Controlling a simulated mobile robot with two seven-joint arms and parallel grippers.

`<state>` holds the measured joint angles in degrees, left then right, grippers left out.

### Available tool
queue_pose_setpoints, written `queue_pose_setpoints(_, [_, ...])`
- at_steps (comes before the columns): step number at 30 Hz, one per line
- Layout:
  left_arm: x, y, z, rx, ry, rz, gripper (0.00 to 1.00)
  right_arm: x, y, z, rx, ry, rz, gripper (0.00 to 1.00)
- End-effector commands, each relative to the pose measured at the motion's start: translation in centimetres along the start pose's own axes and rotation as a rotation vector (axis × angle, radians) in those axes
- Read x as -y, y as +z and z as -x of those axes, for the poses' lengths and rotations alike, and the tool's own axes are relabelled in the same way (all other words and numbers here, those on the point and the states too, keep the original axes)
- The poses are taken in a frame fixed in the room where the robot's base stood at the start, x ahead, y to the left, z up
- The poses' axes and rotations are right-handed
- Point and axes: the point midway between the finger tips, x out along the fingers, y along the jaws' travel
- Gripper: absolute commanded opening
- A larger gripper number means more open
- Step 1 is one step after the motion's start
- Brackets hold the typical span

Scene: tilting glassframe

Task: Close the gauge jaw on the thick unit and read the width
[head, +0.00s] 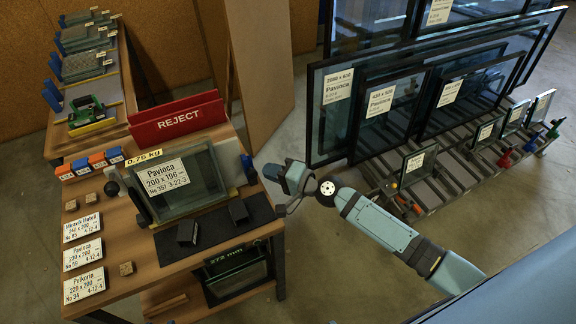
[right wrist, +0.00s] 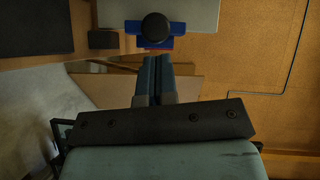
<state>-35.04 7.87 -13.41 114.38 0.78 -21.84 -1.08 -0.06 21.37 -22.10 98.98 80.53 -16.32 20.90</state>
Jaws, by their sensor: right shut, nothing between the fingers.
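A thick framed glass unit (head: 205,178) with a white label reading Pavioca 200 x 196 stands tilted on the bench. No width reading is legible there. My right gripper (head: 283,209) is off the bench's right edge, apart from the unit. In the right wrist view its fingers (right wrist: 153,75) are together and empty. A black knob on a blue base (right wrist: 155,28) shows beyond the fingertips. My left gripper is not in view.
A red REJECT tray (head: 178,122) stands behind the unit. A black mat (head: 215,230) with two dark blocks lies in front. White label cards (head: 83,255) lie at left. A rack of glass panes (head: 440,95) stands right; bare floor lies between bench and rack.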

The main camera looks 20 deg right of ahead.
Motion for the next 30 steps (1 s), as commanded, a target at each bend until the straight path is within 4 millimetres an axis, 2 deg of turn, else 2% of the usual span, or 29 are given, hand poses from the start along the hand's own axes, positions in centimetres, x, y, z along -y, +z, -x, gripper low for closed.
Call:
queue_pose_setpoints(4, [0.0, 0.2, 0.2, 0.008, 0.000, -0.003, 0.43, 0.1, 0.7, -0.7, 0.000, -0.001, -0.001, 0.00])
queue_pose_setpoints(16, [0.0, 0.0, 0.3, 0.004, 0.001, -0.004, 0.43, 0.1, 1.0, -0.9, 0.000, -0.001, -0.001, 0.00])
queue_pose_setpoints(25, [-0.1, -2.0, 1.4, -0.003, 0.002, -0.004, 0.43, 1.3, 5.6, -4.2, 0.001, -0.001, -0.003, 0.00])
queue_pose_setpoints(30, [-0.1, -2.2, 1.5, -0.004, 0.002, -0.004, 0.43, 1.4, 6.7, -5.1, 0.000, 0.000, -0.001, 0.00])
